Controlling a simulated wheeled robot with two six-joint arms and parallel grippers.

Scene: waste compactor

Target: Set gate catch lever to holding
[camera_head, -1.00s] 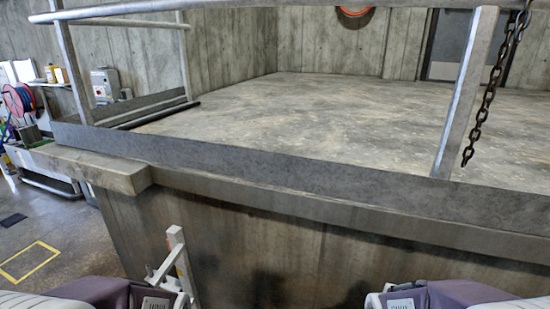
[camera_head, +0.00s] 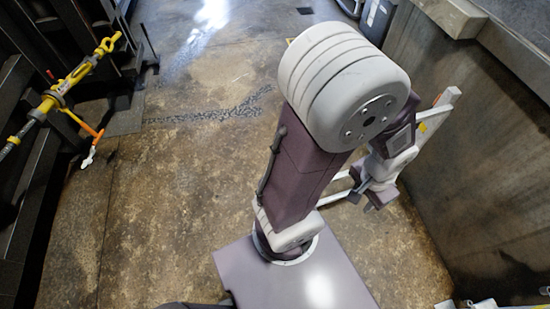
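At the upper left, a yellow rod with a turnbuckle-like body (camera_head: 62,90) runs along a dark steel frame. An orange lever (camera_head: 82,124) with a pale hooked tip hangs from it. I cannot tell whether this is the gate catch lever; no holding mark is readable. My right gripper is not in view.
Dark steel beams (camera_head: 40,170) line the left side. The stained floor (camera_head: 170,190) between is mostly clear.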

